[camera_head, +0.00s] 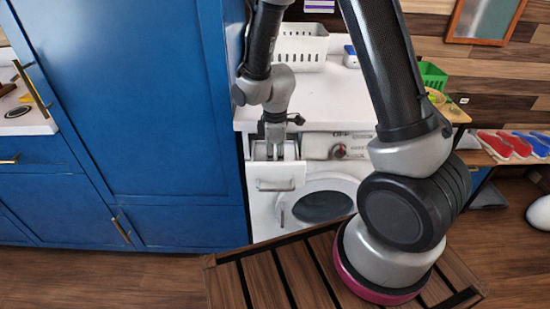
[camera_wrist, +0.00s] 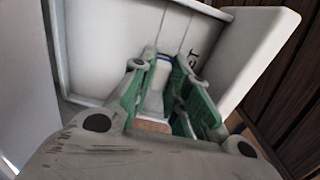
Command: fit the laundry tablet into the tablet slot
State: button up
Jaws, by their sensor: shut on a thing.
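My gripper (camera_head: 275,151) points down into the pulled-out drawer (camera_head: 276,185) at the top left of the washing machine. In the wrist view, my gripper's green-padded fingers (camera_wrist: 164,72) are shut on the laundry tablet (camera_wrist: 159,76), a small white block with a blue edge at its far end. The tablet lies between the fingers, inside the outline of the drawer (camera_wrist: 105,50). Thin divider lines run along the drawer beyond the fingertips. The tablet slot cannot be made out clearly, and whether the tablet touches the drawer floor cannot be told. The tablet is hidden in the head view.
The washing machine (camera_head: 318,200) has a round door below the drawer and a red-marked knob (camera_head: 339,151). A tall blue cabinet (camera_head: 130,100) stands close on the left. A white basket (camera_head: 300,47) and a green basket (camera_head: 432,75) stand on the counter behind.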

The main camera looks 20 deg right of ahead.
aim_at(275, 159)
jog(key=shift+f, duration=0.2)
jog(key=o, duration=0.9)
jog(key=shift+c, duration=0.2)
notch_tip(275, 159, up, 12)
jog(key=s+d+r+m+t, duration=0.1)
jog(key=s+d+r+m, duration=0.25)
jog(key=r, duration=0.25)
jog(key=s+d+r+m+t, duration=0.1)
jog(key=s+d+r+m, duration=0.2)
jog(key=d+r, duration=0.25)
jog(key=s+d+r+m+t, duration=0.1)
jog(key=s+d+r+m, duration=0.1)
jog(key=s, duration=0.4)
jog(key=s+d+r+m+t, duration=0.1)
jog(key=s+d+r+m, duration=0.2)
jog(key=s+m, duration=0.3)
jog(key=shift+s+d+r, duration=0.3)
jog(key=shift+d+r, duration=0.05)
jog(key=shift+d, duration=0.1)
